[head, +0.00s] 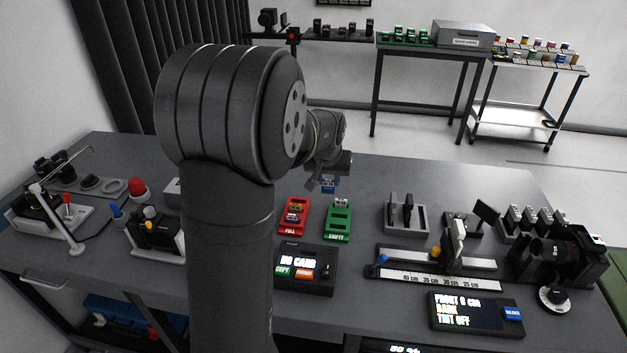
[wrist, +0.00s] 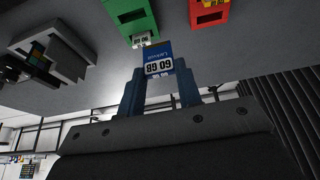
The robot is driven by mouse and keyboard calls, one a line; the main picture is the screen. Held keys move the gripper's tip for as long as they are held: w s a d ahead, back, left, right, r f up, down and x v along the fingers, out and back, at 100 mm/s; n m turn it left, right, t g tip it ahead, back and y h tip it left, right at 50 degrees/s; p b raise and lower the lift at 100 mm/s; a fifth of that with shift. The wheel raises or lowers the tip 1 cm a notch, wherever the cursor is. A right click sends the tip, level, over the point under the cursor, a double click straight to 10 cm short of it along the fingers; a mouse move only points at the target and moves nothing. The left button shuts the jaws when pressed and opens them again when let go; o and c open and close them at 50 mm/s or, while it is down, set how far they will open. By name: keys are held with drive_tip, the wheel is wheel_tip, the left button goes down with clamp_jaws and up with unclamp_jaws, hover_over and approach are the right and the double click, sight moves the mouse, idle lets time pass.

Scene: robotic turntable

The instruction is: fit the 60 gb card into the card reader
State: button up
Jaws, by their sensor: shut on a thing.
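The 60 GB card (wrist: 158,62) is blue with a white label that appears upside down in the wrist view. My gripper (wrist: 159,78) is shut on it between two blue fingers. In the head view my gripper (head: 326,182) hangs above the back of the table, behind the green tray, and the card shows there only as a small blue patch. The card reader (head: 318,288) is a black box in front of the trays. Its screen reads "NO CARD", above a green COPY and an orange button. Its slot cannot be made out.
The green EMPTY tray (head: 338,222) holds a card at its far end; it also shows in the wrist view (wrist: 128,14). The red FULL tray (head: 292,229) with cards stands left of it. A ruler rail (head: 440,282) and a camera (head: 560,250) stand to the right.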

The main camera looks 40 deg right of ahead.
drive_tip(key=shift+s+r, duration=0.25)
drive_tip(key=shift+s, duration=0.2)
hover_over(308, 250)
drive_tip(key=shift+s+a+r, duration=0.25)
drive_tip(key=shift+s+a, duration=0.3)
drive_tip(key=shift+s, duration=0.05)
drive_tip(key=shift+f, duration=0.15)
drive_tip(key=shift+f, duration=2.75)
drive_tip(key=shift+f, duration=1.75)
drive_tip(key=o, duration=1)
drive_tip(key=shift+o, duration=0.2)
